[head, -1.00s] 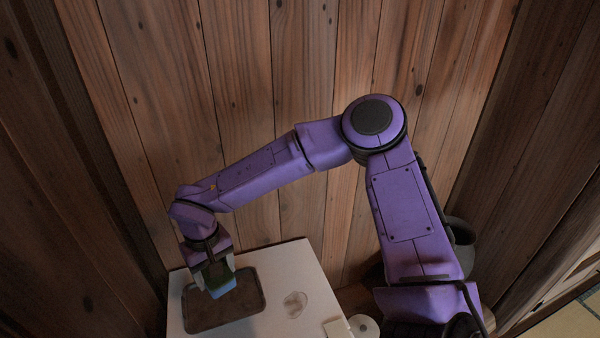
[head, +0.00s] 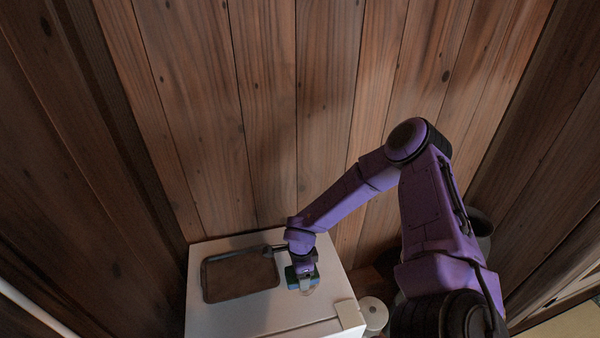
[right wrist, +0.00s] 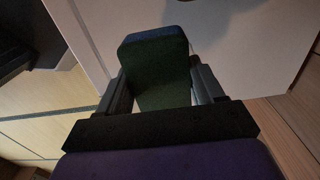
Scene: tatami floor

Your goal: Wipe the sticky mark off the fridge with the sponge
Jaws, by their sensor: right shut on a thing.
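The white fridge (head: 240,318) stands low in the head view, seen from above. My right gripper (head: 303,280) is shut on the sponge (head: 290,277), over the right part of the fridge top. In the right wrist view the sponge (right wrist: 160,75) is dark green with a blue end and sits between the fingers of the gripper (right wrist: 157,90). The sticky mark is mostly or fully hidden under the gripper and sponge; I cannot tell whether the sponge touches the surface. My left gripper is in neither view.
A dark brown tray (head: 240,277) with a grey rim lies on the fridge top, left of my right gripper. A wooden plank wall (head: 270,120) rises behind. A round pale object (head: 373,314) and a dark pot (head: 481,226) stand right of the fridge. The front of the fridge top is clear.

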